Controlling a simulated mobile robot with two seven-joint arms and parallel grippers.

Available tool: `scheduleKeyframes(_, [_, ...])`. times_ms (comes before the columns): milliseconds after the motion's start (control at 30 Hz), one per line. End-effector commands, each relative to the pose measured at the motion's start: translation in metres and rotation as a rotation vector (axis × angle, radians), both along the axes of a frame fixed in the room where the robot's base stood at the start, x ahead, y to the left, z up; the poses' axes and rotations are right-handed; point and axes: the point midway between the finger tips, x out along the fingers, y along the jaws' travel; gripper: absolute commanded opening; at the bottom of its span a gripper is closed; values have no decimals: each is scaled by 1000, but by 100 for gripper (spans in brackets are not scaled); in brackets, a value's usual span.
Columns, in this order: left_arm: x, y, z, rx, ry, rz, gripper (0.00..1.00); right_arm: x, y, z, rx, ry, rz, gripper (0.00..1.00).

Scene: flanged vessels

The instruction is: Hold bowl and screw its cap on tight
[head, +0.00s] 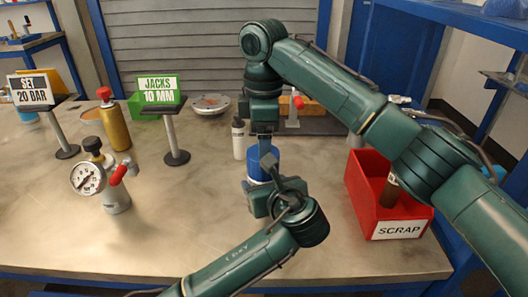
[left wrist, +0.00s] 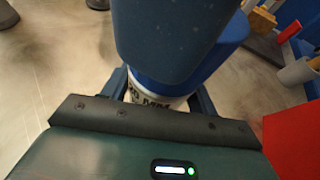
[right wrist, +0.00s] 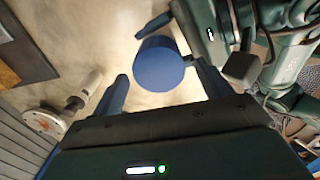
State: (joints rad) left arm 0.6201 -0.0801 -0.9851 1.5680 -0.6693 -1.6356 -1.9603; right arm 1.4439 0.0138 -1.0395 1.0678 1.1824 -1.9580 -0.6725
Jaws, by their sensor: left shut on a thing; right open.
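A blue cap (head: 260,165) sits on top of the bowl in the middle of the bench; it also shows in the left wrist view (left wrist: 215,55) and the right wrist view (right wrist: 160,66). The bowl (left wrist: 152,99) is white with dark lettering in the left wrist view and mostly hidden. My left gripper (head: 261,190) is shut on the bowl from the near side. My right gripper (head: 265,142) is above the cap, pointing down and open. In the right wrist view the cap lies between its spread fingers, with gaps visible. Whether the cap sits fully down is hidden.
A white bottle (head: 238,140) stands just left of the bowl. A red scrap bin (head: 375,190) is at the right. A pressure gauge (head: 88,180), a gold bottle (head: 116,123) and sign stands are on the left. A flanged disc (head: 210,104) lies behind. The front bench is clear.

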Motion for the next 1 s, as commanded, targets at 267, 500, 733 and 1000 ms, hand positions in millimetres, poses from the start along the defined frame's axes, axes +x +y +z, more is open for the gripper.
scheduleKeyframes(267, [-1,-1,-2,1,5,-2,0,0,0,2,-2,-1,-13,71])
scheduleKeyframes(500, [-1,-2,-2,0,5,-4,0,1,2,23,-6,-9,-256,71])
scheduleKeyframes(733, [-1,-2,-2,0,4,-5,0,2,1,34,-1,-3,-433,71])
scheduleKeyframes(1000, [-2,-2,-1,-2,4,-5,0,2,1,34,0,-1,-440,71])
